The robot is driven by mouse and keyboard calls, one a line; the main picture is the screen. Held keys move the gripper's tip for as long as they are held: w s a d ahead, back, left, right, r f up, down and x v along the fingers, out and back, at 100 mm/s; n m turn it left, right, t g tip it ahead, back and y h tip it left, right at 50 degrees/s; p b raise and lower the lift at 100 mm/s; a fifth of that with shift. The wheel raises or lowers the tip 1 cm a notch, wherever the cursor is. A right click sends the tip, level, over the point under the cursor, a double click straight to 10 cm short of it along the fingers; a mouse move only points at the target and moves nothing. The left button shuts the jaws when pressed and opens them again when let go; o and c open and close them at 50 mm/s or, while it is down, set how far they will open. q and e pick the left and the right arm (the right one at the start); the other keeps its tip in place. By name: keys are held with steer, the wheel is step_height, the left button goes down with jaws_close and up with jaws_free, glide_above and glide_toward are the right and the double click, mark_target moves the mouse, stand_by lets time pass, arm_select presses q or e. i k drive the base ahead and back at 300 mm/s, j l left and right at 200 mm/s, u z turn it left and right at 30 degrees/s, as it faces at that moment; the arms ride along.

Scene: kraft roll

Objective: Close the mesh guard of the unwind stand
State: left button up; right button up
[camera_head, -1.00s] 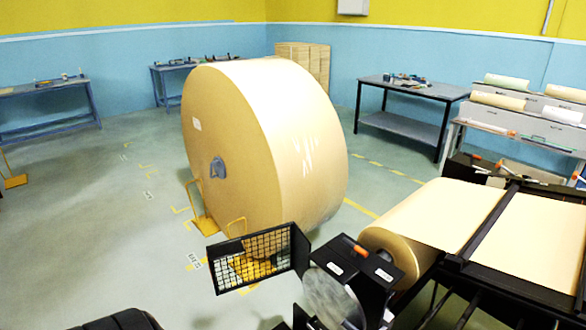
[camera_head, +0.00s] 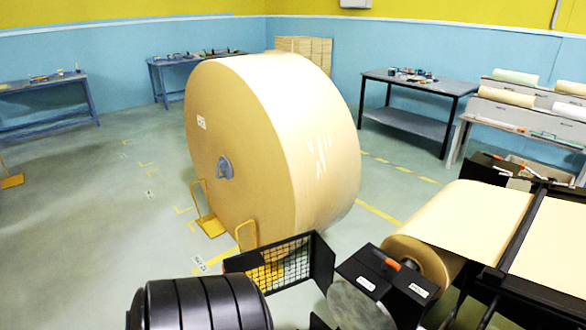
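The black mesh guard (camera_head: 284,264) of the unwind stand is at the lower middle, swung out to the left of the stand, with the large kraft roll behind it. The unwind stand's black housing (camera_head: 388,282) has an orange handle on top and a round, pale disc at its front. A smaller kraft roll (camera_head: 428,262) sits on the stand to the right. A black, ribbed part of my arm covers the bottom left and overlaps the view just below the guard's left end. Neither of my grippers shows.
A very large kraft roll (camera_head: 270,150) stands on the floor at the middle, with yellow chocks (camera_head: 209,222) at its base. Workbenches (camera_head: 412,100) line the back wall. A rack of rolls (camera_head: 520,105) is at the right.

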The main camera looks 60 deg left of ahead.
mark_target(322, 258)
steer(key=k+j, duration=0.1)
steer(key=j, duration=0.3)
steer(key=k+j+z, duration=0.15)
steer(key=j, duration=0.6)
steer(key=k+j+z, duration=0.15)
steer(key=j, duration=0.25)
steer(key=k+j, duration=0.15)
steer(key=j, duration=0.2)
steer(key=k+j+z, duration=0.15)
steer(key=j, duration=0.25)
steer(key=k+j, duration=0.15)
steer(key=j, duration=0.2)
steer(key=k+j, duration=0.15)
steer(key=j, duration=0.15)
steer(key=k+j, duration=0.15)
steer(key=j, duration=0.2)
steer(key=k+j, duration=0.1)
steer(key=j, duration=0.2)
steer(key=k+j, duration=0.15)
steer(key=j, duration=0.2)
